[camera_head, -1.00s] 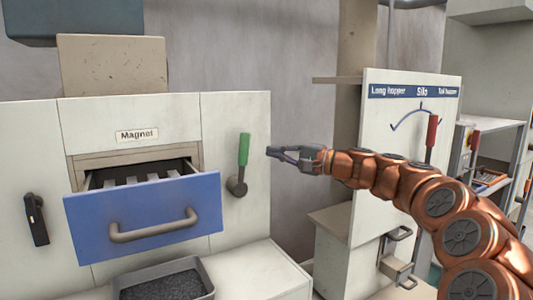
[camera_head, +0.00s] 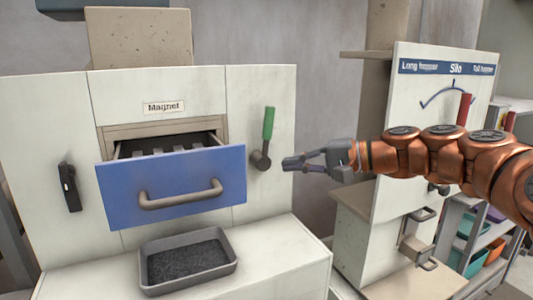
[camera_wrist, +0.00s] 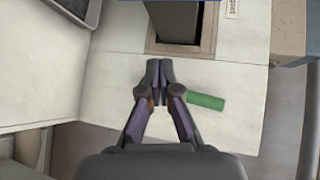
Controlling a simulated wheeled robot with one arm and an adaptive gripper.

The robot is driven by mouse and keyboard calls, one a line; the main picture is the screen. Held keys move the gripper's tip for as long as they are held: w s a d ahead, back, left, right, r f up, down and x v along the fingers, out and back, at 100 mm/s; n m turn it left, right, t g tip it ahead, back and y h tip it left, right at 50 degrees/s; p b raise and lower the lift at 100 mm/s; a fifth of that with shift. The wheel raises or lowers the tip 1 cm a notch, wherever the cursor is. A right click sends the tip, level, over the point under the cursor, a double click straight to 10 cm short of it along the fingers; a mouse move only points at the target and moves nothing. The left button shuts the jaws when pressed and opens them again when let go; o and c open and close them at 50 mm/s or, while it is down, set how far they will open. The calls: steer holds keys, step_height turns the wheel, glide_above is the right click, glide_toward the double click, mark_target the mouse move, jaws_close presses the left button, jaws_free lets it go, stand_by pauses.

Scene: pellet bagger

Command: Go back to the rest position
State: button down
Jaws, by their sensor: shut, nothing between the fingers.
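My gripper (camera_head: 292,163) is shut and empty. In the head view it is in front of the right side of the white Magnet cabinet, just right of the green-handled lever (camera_head: 268,124), which stands upright. In the wrist view my gripper (camera_wrist: 160,68) has its fingertips together, with the green handle (camera_wrist: 206,102) beside them on the right. My arm (camera_head: 430,150) reaches in from the right edge of the head view, roughly level. I cannot tell whether the fingertips touch the cabinet.
The blue drawer (camera_head: 172,205) is pulled out, with grey bars inside. A grey tray (camera_head: 238,262) of dark material sits on the ledge below. A black latch (camera_head: 69,187) is on the left. The Silo panel (camera_head: 412,88) with a red lever (camera_head: 464,110) stands behind my arm.

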steer(key=s+a+f+n+g+h+p, duration=0.1)
steer(key=s+a+f+n+g+h, duration=0.15)
steer(key=s+f, duration=0.5)
steer(key=s+a+f+n+g+h+p, duration=0.15)
steer(key=s+f+h, duration=0.3)
steer(key=s, duration=0.65)
steer(key=s+d+f+g+h+p, duration=0.1)
steer(key=s+d+f+h, duration=0.2)
steer(key=s+d+f, duration=0.2)
steer(key=s+d+f+g+h+p, duration=0.2)
steer(key=s+d+f+h, duration=0.2)
steer(key=s+d, duration=0.5)
steer(key=s+f, duration=0.2)
steer(key=s, duration=0.2)
